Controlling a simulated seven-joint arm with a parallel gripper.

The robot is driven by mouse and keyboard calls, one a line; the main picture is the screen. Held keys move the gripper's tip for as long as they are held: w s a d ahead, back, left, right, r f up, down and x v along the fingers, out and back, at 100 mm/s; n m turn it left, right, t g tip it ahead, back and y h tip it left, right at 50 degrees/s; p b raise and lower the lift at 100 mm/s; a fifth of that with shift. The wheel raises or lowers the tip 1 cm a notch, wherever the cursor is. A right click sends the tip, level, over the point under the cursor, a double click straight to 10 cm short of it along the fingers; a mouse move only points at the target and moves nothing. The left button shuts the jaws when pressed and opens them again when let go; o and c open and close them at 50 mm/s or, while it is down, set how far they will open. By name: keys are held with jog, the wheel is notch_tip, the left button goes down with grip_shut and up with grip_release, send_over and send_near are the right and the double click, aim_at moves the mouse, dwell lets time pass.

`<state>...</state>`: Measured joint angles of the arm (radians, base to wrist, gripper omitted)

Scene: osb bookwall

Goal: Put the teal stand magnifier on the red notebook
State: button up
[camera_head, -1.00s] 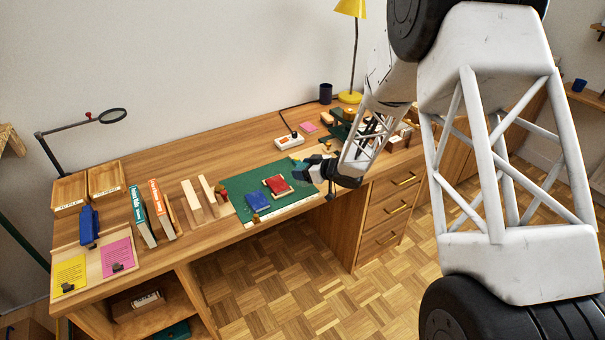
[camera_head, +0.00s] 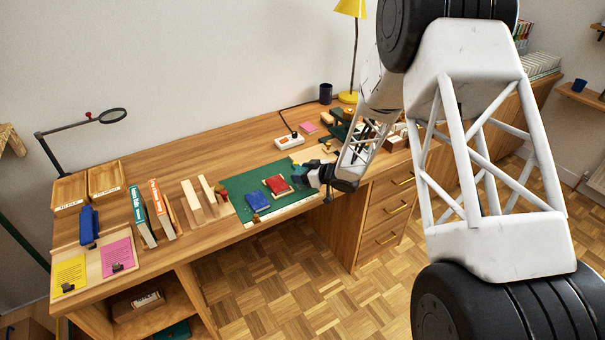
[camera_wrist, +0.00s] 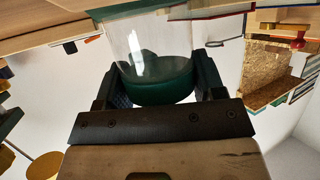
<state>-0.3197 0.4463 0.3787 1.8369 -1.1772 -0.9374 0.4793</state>
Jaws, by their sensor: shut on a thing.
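My gripper (camera_head: 307,176) is at the right end of the green cutting mat in the head view. In the wrist view my gripper (camera_wrist: 158,72) is shut on the teal stand magnifier (camera_wrist: 158,90), which has a clear upper part and a rounded teal base between the fingers.
The green cutting mat (camera_head: 244,180) also bears a blue notebook (camera_head: 257,202), left of the red one. Wooden bookends (camera_head: 205,197) and upright books (camera_head: 154,212) stand farther left. A white power strip (camera_head: 289,141) lies behind the mat. The desk's back middle is clear.

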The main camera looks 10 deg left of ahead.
jog(key=shift+f, duration=0.1)
jog(key=o, duration=1)
jog(key=shift+v, duration=3.9)
jog(key=shift+w+d, duration=0.1)
